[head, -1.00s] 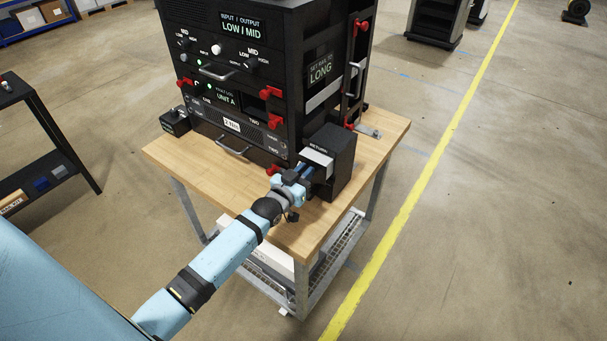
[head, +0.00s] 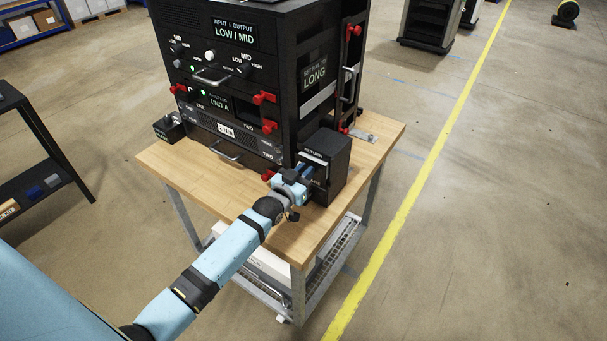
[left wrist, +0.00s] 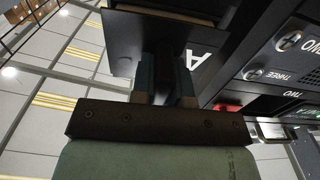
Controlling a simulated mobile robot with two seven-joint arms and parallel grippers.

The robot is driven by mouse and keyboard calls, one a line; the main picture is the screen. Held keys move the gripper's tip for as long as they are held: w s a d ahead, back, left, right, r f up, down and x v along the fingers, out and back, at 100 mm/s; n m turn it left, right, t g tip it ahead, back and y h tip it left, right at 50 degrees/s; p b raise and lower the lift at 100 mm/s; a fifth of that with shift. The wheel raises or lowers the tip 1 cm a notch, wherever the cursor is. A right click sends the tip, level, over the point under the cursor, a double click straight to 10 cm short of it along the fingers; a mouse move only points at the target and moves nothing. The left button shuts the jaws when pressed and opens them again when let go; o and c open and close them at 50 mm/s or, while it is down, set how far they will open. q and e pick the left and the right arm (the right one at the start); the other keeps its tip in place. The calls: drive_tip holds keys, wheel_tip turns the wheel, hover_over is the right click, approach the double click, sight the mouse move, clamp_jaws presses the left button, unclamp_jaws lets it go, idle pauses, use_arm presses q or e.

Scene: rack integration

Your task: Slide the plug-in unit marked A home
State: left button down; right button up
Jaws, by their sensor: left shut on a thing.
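A black box-shaped unit labelled RETURN (head: 335,163) stands upright on the front right corner of the table, beside the rack. My left gripper (head: 303,173) is at its front face. In the left wrist view, my left gripper (left wrist: 164,85) is shut on a narrow dark part, and a dark face with a large white A (left wrist: 195,59) lies just behind the fingers. The gripped part is mostly hidden by shadow. A label reading UNIT A (head: 219,103) is on the rack's front, left of a dark opening (head: 247,110). My right gripper is not in view.
The black rack (head: 288,75) with red latches fills the back of the wooden table (head: 205,184). A small black block (head: 168,128) stands at the table's left. The table front is bare. A dark shelf (head: 35,160) stands left; the floor at right is open.

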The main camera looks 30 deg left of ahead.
use_arm(q)
drive_tip(key=shift+w+r, duration=0.1)
drive_tip(key=shift+w, duration=0.55)
drive_tip(key=c, duration=1)
unclamp_jaws()
drive_tip(key=shift+c, duration=0.2)
drive_tip(key=shift+d, duration=0.1)
drive_tip(key=s+a+b, duration=0.1)
drive_tip(key=s+b, duration=0.1)
drive_tip(key=s, duration=1.2)
drive_tip(key=shift+b, duration=0.35)
drive_tip(key=shift+a+f, duration=0.1)
drive_tip(key=shift+f, duration=0.1)
